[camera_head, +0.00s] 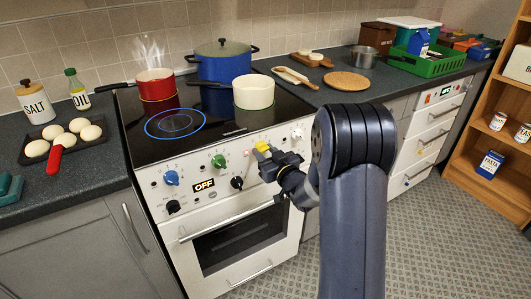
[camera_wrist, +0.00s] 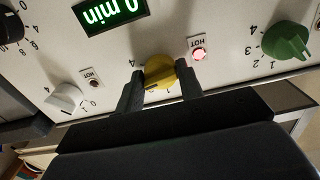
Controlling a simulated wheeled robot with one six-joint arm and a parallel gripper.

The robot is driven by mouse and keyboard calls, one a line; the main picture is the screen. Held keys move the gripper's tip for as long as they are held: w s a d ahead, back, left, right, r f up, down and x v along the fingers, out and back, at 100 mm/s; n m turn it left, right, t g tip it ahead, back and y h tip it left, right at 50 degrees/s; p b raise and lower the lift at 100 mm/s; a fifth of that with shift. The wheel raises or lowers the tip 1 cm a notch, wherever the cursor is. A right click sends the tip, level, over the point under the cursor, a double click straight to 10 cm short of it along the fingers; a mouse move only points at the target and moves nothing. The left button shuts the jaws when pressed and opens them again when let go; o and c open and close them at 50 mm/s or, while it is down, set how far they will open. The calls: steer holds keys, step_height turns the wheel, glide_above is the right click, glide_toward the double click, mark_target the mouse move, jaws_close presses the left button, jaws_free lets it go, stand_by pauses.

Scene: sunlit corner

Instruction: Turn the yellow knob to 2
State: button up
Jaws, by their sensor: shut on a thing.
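The yellow knob (camera_wrist: 160,70) is on the stove's white front panel, between my two fingertips in the wrist view. It also shows in the head view (camera_head: 262,147), partly hidden by my gripper. My gripper (camera_wrist: 160,86) is shut on the knob, with one dark finger on each side; in the head view my gripper (camera_head: 268,157) reaches the panel from the right. A dark mark shows on the knob's lower edge in the wrist view. Most of its scale is hidden by the fingers, so I cannot tell its exact setting. The panel appears upside down there.
A red HOT light (camera_wrist: 199,54) glows beside the knob. Nearby are a green knob (camera_wrist: 287,41), a white knob (camera_wrist: 65,97) and a green timer display (camera_wrist: 110,14). A red pot (camera_head: 156,86), blue pot (camera_head: 222,62) and cream pan (camera_head: 254,92) stand on the hob.

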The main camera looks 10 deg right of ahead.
steer(key=shift+c, duration=1.4)
steer(key=shift+f+b, duration=0.1)
steer(key=shift+b, duration=0.25)
steer(key=n+b, duration=0.2)
steer(key=b, duration=0.2)
steer(key=shift+f+n, duration=0.15)
steer(key=shift+n, duration=0.25)
steer(key=n+b, duration=0.2)
steer(key=b, duration=0.1)
steer(key=shift+n+b, duration=0.3)
steer(key=shift+n, duration=0.1)
steer(key=shift+d+r+n+b, duration=0.1)
steer(key=shift+r+n+b, duration=0.1)
steer(key=shift+n+b, duration=0.75)
steer(key=shift+n, duration=0.25)
